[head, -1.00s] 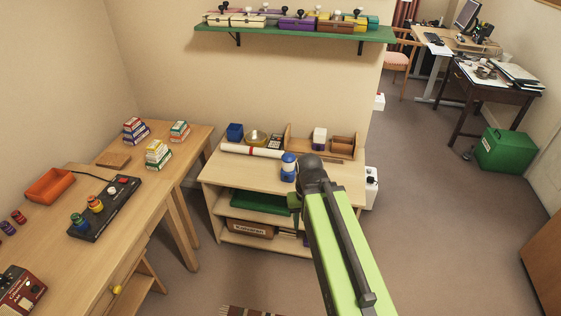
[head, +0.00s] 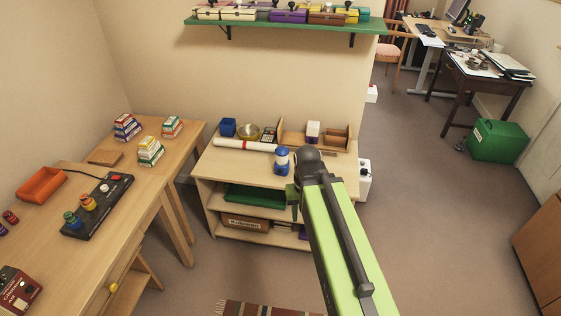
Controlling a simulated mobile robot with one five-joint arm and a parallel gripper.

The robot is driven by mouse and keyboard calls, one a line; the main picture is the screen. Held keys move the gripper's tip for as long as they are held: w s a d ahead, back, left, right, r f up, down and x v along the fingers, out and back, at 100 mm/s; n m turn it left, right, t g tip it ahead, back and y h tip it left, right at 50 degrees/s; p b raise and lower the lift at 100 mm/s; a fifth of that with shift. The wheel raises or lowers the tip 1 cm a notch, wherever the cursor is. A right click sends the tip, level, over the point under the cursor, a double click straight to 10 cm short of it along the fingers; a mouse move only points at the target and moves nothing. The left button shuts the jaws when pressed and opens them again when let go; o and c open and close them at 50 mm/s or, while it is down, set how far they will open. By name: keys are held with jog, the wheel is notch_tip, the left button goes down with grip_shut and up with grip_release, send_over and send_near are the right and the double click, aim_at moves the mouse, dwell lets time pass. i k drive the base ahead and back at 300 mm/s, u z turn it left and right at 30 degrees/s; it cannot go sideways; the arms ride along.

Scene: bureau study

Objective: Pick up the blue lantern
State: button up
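The blue lantern (head: 281,161) stands upright on top of the low wooden shelf unit, near its front edge. It has a blue top and base with a pale middle. My green arm reaches up from the bottom of the head view, and its dark end is just right of the lantern in the picture. My gripper (head: 294,203) shows only in part, as a dark green piece below the lantern and in front of the shelf unit. Its fingers are mostly hidden by the arm, so I cannot tell whether they are open. The lantern appears apart from it.
The shelf unit (head: 232,166) also bears a white roll (head: 245,145), a blue cup (head: 228,127), a brass bowl (head: 248,131) and a wooden organizer (head: 337,138). A desk (head: 150,205) with stacked boxes stands at left. Open floor (head: 430,230) lies to the right.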

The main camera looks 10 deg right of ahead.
aim_at(282, 162)
jog(key=u, duration=0.75)
jog(key=i, duration=1.7)
jog(key=u, duration=0.4)
